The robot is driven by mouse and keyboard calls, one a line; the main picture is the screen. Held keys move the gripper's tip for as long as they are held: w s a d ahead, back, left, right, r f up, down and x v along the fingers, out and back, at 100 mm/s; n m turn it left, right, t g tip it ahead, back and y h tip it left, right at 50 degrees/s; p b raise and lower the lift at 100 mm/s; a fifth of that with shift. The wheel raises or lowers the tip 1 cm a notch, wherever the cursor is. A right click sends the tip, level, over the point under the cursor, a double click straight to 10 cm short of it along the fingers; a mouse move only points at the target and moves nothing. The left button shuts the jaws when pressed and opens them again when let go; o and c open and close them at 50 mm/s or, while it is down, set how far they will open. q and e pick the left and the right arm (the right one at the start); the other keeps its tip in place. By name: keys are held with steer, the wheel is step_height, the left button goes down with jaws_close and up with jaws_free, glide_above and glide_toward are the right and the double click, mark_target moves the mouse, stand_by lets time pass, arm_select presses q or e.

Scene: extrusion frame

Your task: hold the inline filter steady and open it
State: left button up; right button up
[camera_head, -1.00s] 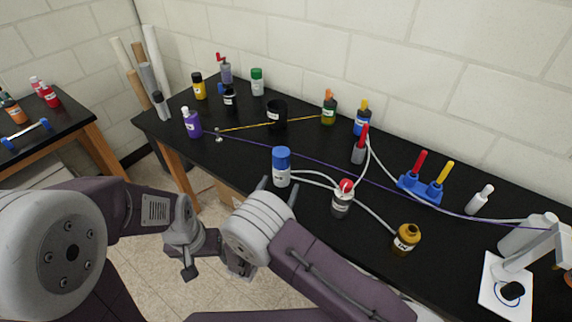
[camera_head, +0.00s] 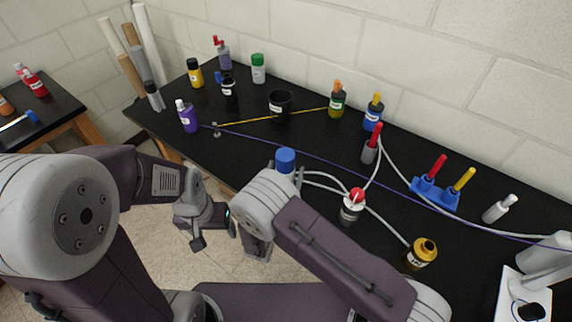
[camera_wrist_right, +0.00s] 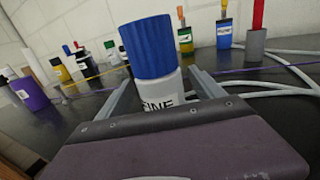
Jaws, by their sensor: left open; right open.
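The inline filter, taken to be the white body with a ribbed blue cap (camera_head: 286,161), stands upright near the table's front edge. In the right wrist view, the filter (camera_wrist_right: 150,48) is large and central, with part of its label visible. My right gripper (camera_wrist_right: 162,88) is open, with a finger on each side of the filter's body; contact cannot be told. In the head view, my right arm hides the filter's lower part. My left gripper (camera_head: 218,228) is open and empty, left of the filter and off the table's front edge.
Pale tubes (camera_head: 326,176) run right from near the filter. A red-topped bottle (camera_head: 351,207) and a yellow-brown bottle (camera_head: 420,254) stand to the right. A purple cord (camera_head: 335,168) crosses behind the filter. A purple bottle (camera_head: 188,118) stands at the left.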

steer(key=shift+w+f, duration=0.35)
steer(key=shift+w, duration=0.5)
steer(key=shift+s+d+r, duration=0.1)
steer(key=shift+s+r, duration=0.2)
steer(key=shift+s, duration=0.2)
steer(key=shift+s+d+r, duration=0.1)
steer(key=shift+s+r, duration=0.15)
steer(key=shift+s, duration=0.2)
steer(key=c, duration=1.2)
steer(key=shift+w+a+f, duration=0.1)
steer(key=shift+w+f, duration=0.05)
steer(key=c, duration=0.4)
steer(key=shift+o, duration=0.3)
steer(key=shift+w+f, duration=0.1)
steer(key=shift+w, duration=0.05)
arm_select(q)
steer(key=shift+w, duration=0.1)
